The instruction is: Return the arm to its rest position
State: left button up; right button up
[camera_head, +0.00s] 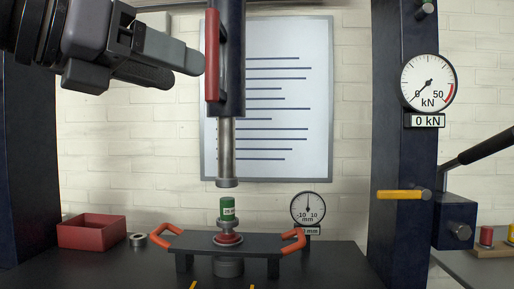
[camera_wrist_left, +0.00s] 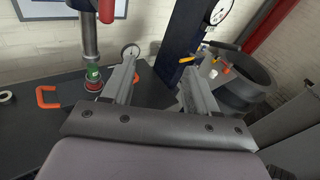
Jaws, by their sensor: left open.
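My left gripper (camera_head: 179,69) is raised at the upper left of the head view, open and empty, left of the press ram (camera_head: 226,150). In the left wrist view its two fingers (camera_wrist_left: 156,68) stand apart with nothing between them. A green labelled cylinder (camera_head: 228,209) stands upright below the ram, with a gap between them. A red ring (camera_head: 229,239) lies under the cylinder on the dark plate (camera_head: 190,243) with orange handles. The cylinder also shows in the left wrist view (camera_wrist_left: 93,74). My right gripper is not in view.
A red open box (camera_head: 92,232) and a metal ring (camera_head: 138,240) are at the left of the bench. A dial gauge (camera_head: 308,209) stands behind the plate. The press column (camera_head: 403,150) carries a kN gauge (camera_head: 429,82) reading 0. A black lever (camera_head: 486,146) is at the right.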

pick_arm(q)
jog(key=d+f+n+g+h, duration=0.1)
jog(key=d+f+g+h, duration=0.2)
jog(key=f+g+h, duration=0.35)
jog(key=d+f+n+g+h, duration=0.1)
jog(key=d+f+g+h, duration=0.25)
jog(key=f, duration=0.65)
jog(key=w+a+f+n+t+y, duration=0.2)
jog(key=a+f+n+t+y, duration=0.3)
jog(key=f+n, duration=0.6)
jog(key=w+a+f+n+t+y, duration=0.1)
jog(key=a+f+n+t+y, duration=0.35)
jog(key=f+n, duration=0.65)
jog(key=w+a+f+n+t+y, duration=0.2)
jog(key=f+n+t+y, duration=0.3)
jog(key=f+n+t, duration=0.45)
jog(key=s+a+f+n+g+y, duration=0.2)
jog(key=s+f+n+g, duration=0.25)
jog(key=s+f, duration=0.6)
jog(key=s+a+f+n+g+y, duration=0.25)
jog(key=s+f+g, duration=0.4)
jog(key=f, duration=0.65)
notch_tip(320, 180, up, 12)
jog(key=s+p, duration=0.1)
jog(key=p, duration=1.3)
jog(key=shift+s+a+f+t, duration=0.2)
jog(key=shift+s+f+t, duration=0.05)
jog(key=shift+s+t, duration=0.05)
